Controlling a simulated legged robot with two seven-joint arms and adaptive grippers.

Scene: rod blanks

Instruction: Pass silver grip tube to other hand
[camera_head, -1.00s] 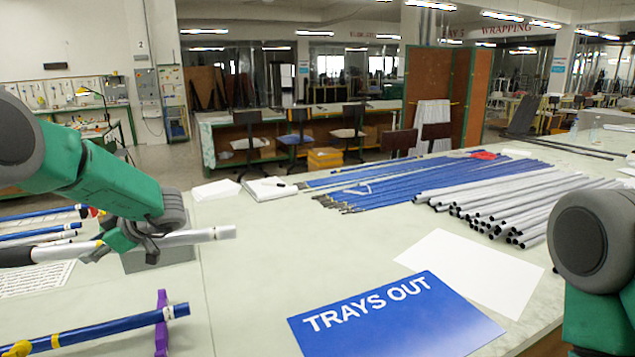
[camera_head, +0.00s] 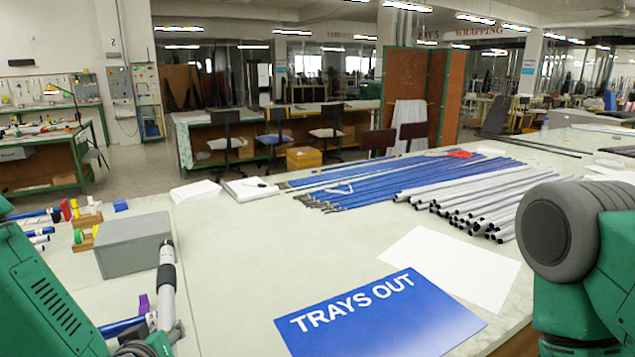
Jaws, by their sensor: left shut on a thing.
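The silver grip tube (camera_head: 167,286) shows at the lower left of the head view, pointing up the picture, with a dark band near its far end. My left gripper (camera_head: 158,338) is shut on it near the bottom edge, and my green left arm partly covers the jaws. The lower end of the tube is hidden by the gripper or cut off by the frame. My right arm shows at the right edge, but its gripper is out of view.
A grey box (camera_head: 136,244) stands just beyond the tube. A blue "TRAYS OUT" sign (camera_head: 380,318) and white sheet (camera_head: 455,268) lie at front centre. Blue rods (camera_head: 385,182) and silver tubes (camera_head: 480,200) lie behind. The table between box and sign is clear.

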